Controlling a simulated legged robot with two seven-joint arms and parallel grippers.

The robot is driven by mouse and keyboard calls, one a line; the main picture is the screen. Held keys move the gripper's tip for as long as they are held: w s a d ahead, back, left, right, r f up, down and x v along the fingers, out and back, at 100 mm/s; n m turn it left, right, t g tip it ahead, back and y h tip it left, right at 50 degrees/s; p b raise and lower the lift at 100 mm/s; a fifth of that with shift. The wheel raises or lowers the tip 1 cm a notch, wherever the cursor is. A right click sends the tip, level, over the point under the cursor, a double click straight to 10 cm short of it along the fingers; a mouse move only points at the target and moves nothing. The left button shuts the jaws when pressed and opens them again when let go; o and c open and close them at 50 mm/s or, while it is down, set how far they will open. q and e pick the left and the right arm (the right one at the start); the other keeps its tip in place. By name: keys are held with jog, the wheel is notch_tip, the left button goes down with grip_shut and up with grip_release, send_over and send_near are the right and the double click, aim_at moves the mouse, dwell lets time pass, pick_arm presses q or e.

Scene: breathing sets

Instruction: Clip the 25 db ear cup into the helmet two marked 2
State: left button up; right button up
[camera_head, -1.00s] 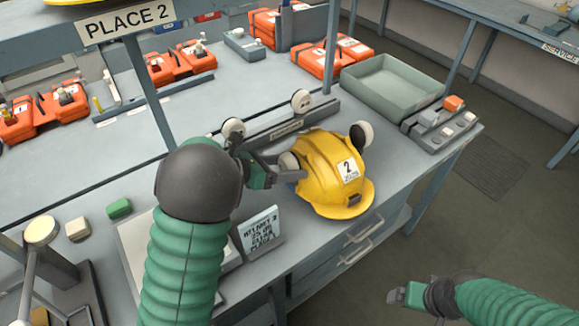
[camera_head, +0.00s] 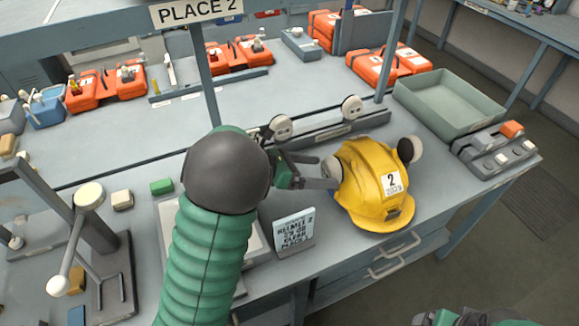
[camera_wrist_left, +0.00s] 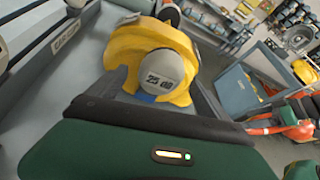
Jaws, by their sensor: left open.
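The yellow helmet marked 2 (camera_head: 372,200) stands on the bench. The 25 dB ear cup (camera_wrist_left: 160,70), pale grey, sits against the helmet's near side in the left wrist view. In the head view this ear cup (camera_head: 333,167) is at the helmet's left side. My left gripper (camera_head: 325,172) is open, with its fingers on either side of the ear cup; I cannot tell if they touch it.
A rack (camera_head: 315,137) behind the helmet holds white ear cups (camera_head: 281,127). A card reading helmet 2 (camera_head: 294,232) stands in front. A grey-green tray (camera_head: 450,110) and a block with an orange knob (camera_head: 495,148) are at right. A metal stand (camera_head: 105,260) is at left.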

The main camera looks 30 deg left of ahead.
pick_arm(q)
jog(key=v, duration=1.2)
jog(key=shift+s+a, duration=0.25)
